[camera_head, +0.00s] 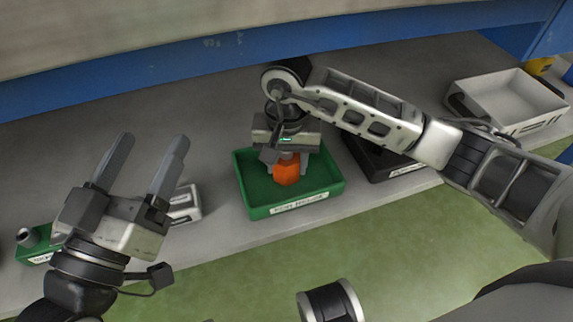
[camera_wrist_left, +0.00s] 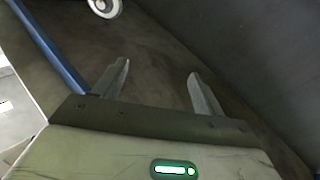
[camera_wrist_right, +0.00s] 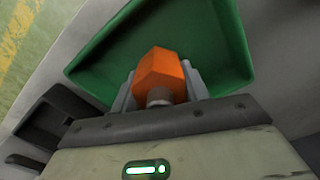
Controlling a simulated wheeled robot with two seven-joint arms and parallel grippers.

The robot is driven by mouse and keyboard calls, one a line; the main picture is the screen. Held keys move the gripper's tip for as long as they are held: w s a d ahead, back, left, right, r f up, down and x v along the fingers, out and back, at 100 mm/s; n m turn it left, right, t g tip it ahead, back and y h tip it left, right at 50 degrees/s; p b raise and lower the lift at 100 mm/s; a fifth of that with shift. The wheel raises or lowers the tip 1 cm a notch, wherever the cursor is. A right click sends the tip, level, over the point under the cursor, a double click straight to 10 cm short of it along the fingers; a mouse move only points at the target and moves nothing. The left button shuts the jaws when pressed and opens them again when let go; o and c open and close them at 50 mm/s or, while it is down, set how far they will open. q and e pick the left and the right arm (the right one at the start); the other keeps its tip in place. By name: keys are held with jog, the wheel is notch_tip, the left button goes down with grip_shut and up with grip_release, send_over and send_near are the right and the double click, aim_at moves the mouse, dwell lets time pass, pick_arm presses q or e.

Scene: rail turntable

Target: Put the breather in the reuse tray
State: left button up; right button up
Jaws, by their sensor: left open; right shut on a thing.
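The orange breather (camera_head: 287,170) is between the fingers of my right gripper (camera_head: 286,172), which is shut on it. It also shows in the right wrist view (camera_wrist_right: 161,77), with a hex-shaped orange body and a small grey stub toward the gripper. It is over the green tray (camera_head: 262,209), whose front label seems to read "for reuse". I cannot tell whether the breather touches the tray floor. The tray's green wall also shows in the right wrist view (camera_wrist_right: 205,25). My left gripper (camera_head: 158,146) is open and empty, raised at the left of the head view.
A black tray (camera_head: 377,168) stands just right of the green one, partly behind my right arm. A white bin (camera_head: 508,98) is at the far right. A grey-white block (camera_head: 186,204) and a small green holder (camera_head: 37,247) are at the left. A blue beam (camera_head: 200,62) runs behind the bench.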

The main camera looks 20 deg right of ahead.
pick_arm(q)
jog(key=shift+r, duration=0.15)
pick_arm(e)
jog(key=shift+f, duration=0.1)
jog(key=shift+f, duration=0.15)
jog(key=o, duration=1.2)
pick_arm(q)
jog(key=shift+w+r+m, duration=0.1)
jog(key=shift+r+m, duration=0.2)
jog(key=shift+h, duration=0.3)
pick_arm(e)
jog(key=shift+r, duration=0.2)
notch_tip(320, 180, up, 7)
jog(key=p, duration=0.3)
jog(key=shift+r, duration=0.2)
pick_arm(q)
jog(key=f+n+g, duration=0.1)
jog(key=s+f+n+g+y, duration=0.1)
jog(key=f, duration=0.1)
jog(key=s+d+f+n+g, duration=0.1)
jog(key=f, duration=0.1)
jog(key=shift+s+f+y, duration=0.1)
jog(key=shift+s+y, duration=0.1)
jog(key=shift+y, duration=0.2)
